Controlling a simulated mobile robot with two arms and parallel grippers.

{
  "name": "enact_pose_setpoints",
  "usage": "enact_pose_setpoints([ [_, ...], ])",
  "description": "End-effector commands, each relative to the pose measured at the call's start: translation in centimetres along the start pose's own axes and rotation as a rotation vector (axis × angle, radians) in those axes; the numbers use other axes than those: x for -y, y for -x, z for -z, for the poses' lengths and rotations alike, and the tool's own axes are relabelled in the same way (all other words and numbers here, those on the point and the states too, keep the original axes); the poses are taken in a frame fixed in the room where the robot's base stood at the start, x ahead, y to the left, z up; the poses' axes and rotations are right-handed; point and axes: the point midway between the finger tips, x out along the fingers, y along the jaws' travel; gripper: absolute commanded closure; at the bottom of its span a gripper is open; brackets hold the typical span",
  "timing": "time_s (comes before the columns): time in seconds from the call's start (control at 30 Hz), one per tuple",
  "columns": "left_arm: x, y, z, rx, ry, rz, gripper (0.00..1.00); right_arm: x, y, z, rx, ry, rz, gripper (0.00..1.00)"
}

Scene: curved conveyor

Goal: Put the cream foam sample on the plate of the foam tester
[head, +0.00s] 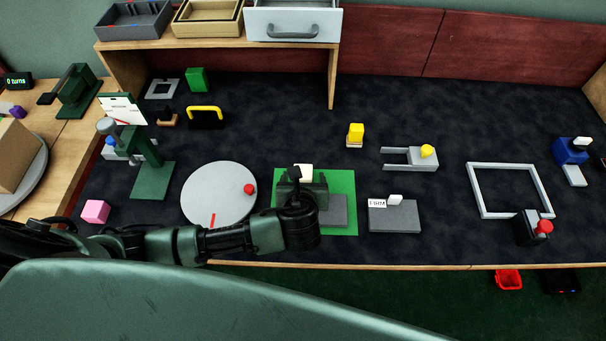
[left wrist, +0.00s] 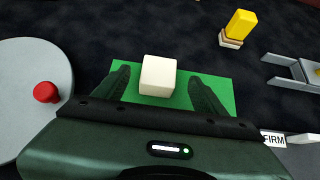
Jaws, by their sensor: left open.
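The cream foam sample (head: 306,172) is a pale block on the green mat (head: 345,186), partly hidden by my gripper in the head view. In the left wrist view the cream foam sample (left wrist: 158,76) shows whole, between the two spread fingers, with gaps on both sides. My left gripper (head: 301,182) is open above the mat; it also shows in the left wrist view (left wrist: 159,80). A green stand with a round grey head, which looks like the foam tester (head: 147,150), stands to the left. Its flat green base plate (head: 152,182) is bare. My right gripper is out of view.
A grey round disc (head: 215,190) with a red knob (head: 249,189) lies between the mat and the stand. A pink cube (head: 95,211) sits near the front left. A grey box marked FIRM (head: 394,218) is right of the mat.

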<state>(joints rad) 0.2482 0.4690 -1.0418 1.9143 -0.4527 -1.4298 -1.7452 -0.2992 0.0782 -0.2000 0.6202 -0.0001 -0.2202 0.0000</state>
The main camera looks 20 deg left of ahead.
Motion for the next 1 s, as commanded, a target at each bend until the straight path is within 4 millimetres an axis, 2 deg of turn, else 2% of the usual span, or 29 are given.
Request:
enact_pose_setpoints([
  [0.3, -0.2, -4.3, 0.4, 0.001, -0.001, -0.002, 0.29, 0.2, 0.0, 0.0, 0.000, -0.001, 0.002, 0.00],
  [0.43, -0.2, -5.0, 0.4, 0.001, -0.001, -0.001, 0.29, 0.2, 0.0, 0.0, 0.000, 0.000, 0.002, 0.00],
  [0.63, -0.2, -5.0, 0.4, 0.001, -0.001, 0.000, 0.29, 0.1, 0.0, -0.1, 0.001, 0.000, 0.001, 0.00],
  [0.8, -0.2, -5.0, 0.4, 0.001, -0.001, 0.000, 0.76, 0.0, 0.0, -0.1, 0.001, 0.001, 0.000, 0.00],
  [0.87, -0.2, -5.0, 0.4, 0.001, -0.001, 0.000, 0.92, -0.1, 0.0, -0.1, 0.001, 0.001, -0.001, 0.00],
  [0.9, -0.2, -5.0, 0.4, 0.001, -0.001, 0.000, 0.99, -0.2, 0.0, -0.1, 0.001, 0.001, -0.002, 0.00],
  [1.0, -0.2, -5.0, 0.4, 0.001, -0.001, 0.000, 0.99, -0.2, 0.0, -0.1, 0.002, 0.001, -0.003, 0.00],
])
